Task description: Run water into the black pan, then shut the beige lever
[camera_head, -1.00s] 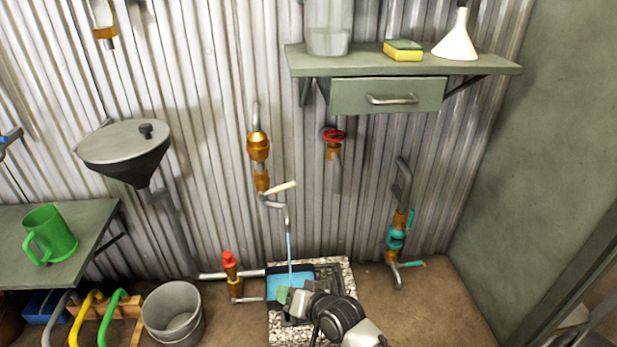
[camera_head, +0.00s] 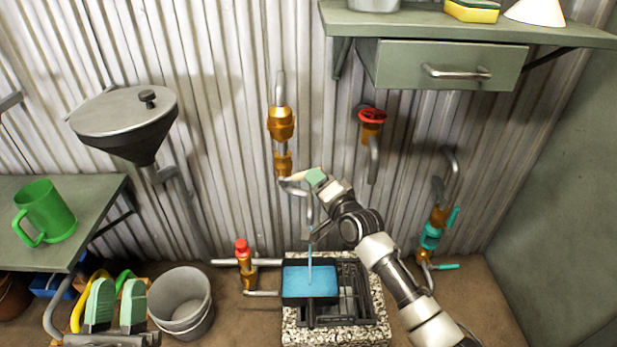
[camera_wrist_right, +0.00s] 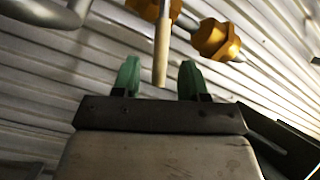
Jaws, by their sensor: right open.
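The black pan (camera_head: 308,302) sits on the floor grate and holds blue water. A thin water stream (camera_head: 309,252) falls into it from the grey spout (camera_head: 309,207). The beige lever (camera_head: 294,178) is on the brass tap above, partly hidden by my right gripper (camera_head: 315,178). In the right wrist view, the lever (camera_wrist_right: 162,58) reaches between the green fingertips of my right gripper (camera_wrist_right: 160,80), with a gap on each side. That gripper is open. My left gripper (camera_head: 117,303) is at the lower left, its two green fingers apart and empty.
A red-topped valve (camera_head: 243,252) and a grey bucket (camera_head: 182,300) stand left of the pan. A red wheel tap (camera_head: 371,118) and a teal-handled tap (camera_head: 432,236) are to the right. A shelf with a drawer (camera_head: 450,65) overhangs above. A green mug (camera_head: 45,212) is on the left table.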

